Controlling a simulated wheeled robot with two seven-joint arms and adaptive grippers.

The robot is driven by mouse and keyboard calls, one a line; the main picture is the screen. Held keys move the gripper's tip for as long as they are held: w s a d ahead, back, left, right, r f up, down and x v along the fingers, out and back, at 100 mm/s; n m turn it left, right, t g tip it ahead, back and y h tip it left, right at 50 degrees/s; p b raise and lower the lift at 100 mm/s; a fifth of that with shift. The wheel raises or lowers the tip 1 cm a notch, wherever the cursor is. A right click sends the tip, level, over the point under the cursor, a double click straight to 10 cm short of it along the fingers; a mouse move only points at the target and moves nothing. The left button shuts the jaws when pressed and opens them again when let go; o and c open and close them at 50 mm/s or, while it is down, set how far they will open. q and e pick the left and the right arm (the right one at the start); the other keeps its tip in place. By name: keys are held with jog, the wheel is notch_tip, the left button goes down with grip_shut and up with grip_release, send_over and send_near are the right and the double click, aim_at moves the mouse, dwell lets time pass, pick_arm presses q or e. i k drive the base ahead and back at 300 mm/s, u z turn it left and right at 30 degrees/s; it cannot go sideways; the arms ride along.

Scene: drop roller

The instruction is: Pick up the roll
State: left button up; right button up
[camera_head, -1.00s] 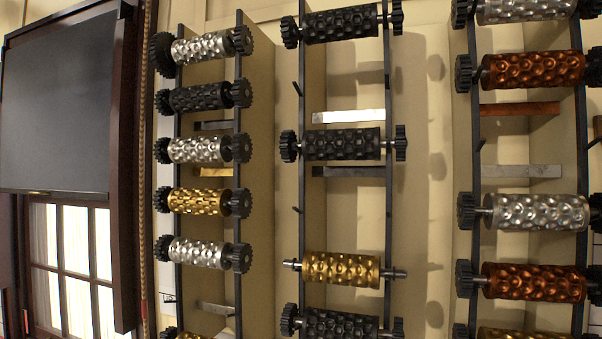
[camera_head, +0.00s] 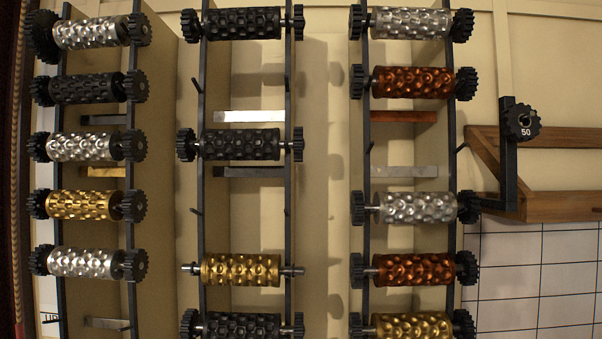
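Several embossed rolls hang on three upright racks in the head view; I cannot tell which one the task means. The middle rack holds a gold roll (camera_head: 241,270) with bare shaft ends and no gears. Black rolls sit above it (camera_head: 240,145) and below it (camera_head: 243,325). The left rack holds silver rolls, a black roll (camera_head: 86,89) and a gold roll (camera_head: 80,204). The right rack holds silver rolls, copper rolls (camera_head: 412,82) and a gold roll (camera_head: 412,325) at the bottom edge. Neither of my grippers shows in this view.
Dark rack posts (camera_head: 288,200) with short pegs stand along the beige wall. Flat silver bars (camera_head: 250,117) and a copper bar (camera_head: 404,117) stick out between rolls. A wooden frame (camera_head: 550,205) carries a black knob marked 50 (camera_head: 522,122) at right.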

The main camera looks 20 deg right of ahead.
aim_at(84, 145)
jog(key=z, duration=1.2)
jog(key=k, duration=1.05)
jog(key=u, duration=0.25)
